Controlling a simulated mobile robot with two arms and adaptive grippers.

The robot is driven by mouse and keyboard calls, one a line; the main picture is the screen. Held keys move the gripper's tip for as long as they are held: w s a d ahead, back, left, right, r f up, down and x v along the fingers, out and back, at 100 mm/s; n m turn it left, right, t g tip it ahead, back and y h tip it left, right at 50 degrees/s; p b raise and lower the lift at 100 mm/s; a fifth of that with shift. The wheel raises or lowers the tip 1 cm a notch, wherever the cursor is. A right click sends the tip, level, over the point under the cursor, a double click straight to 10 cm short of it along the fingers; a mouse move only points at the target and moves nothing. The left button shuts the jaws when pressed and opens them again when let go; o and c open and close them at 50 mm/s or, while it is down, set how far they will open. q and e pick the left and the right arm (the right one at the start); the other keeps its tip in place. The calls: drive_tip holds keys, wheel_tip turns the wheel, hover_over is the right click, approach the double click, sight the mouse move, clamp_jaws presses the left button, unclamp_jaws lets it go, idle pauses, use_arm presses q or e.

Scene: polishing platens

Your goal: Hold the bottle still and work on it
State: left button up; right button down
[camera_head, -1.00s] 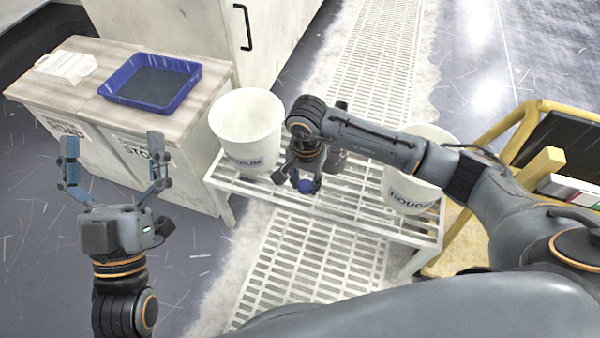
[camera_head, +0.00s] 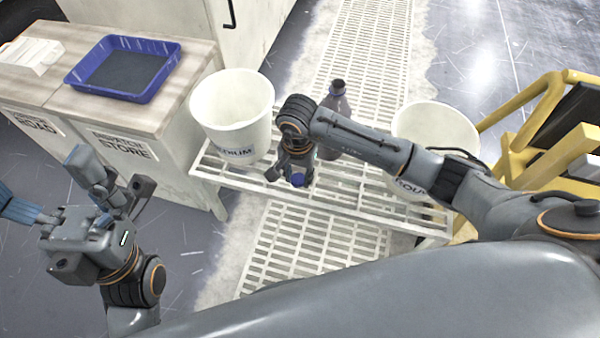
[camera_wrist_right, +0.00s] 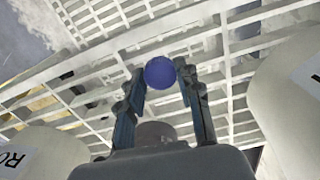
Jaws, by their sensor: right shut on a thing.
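A dark grey bottle (camera_head: 335,104) with a dark top stands upright at the white slatted rack (camera_head: 400,216). My right forearm hides part of it. My right gripper (camera_head: 298,180) points down over the rack, left of and nearer than the bottle. It is shut on a round blue thing (camera_wrist_right: 160,72), which shows between its fingertips in the right wrist view. I cannot tell whether the blue thing belongs to a bottle. My left gripper (camera_head: 52,184) is at the far left, in front of the cabinet, with its fingers spread, open and empty, well away from the bottle.
A white bucket marked MEDIUM (camera_head: 232,108) stands on the rack's left end. Another white bucket (camera_head: 435,125) stands at its right, partly behind my right arm. A blue tray (camera_head: 170,52) sits on the cabinet at left. Yellow steps (camera_head: 545,135) stand at right.

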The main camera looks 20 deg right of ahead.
drive_tip(key=shift+r, duration=0.1)
drive_tip(key=shift+f, duration=0.2)
drive_tip(key=c, duration=0.9)
unclamp_jaws()
drive_tip(key=shift+r, duration=0.1)
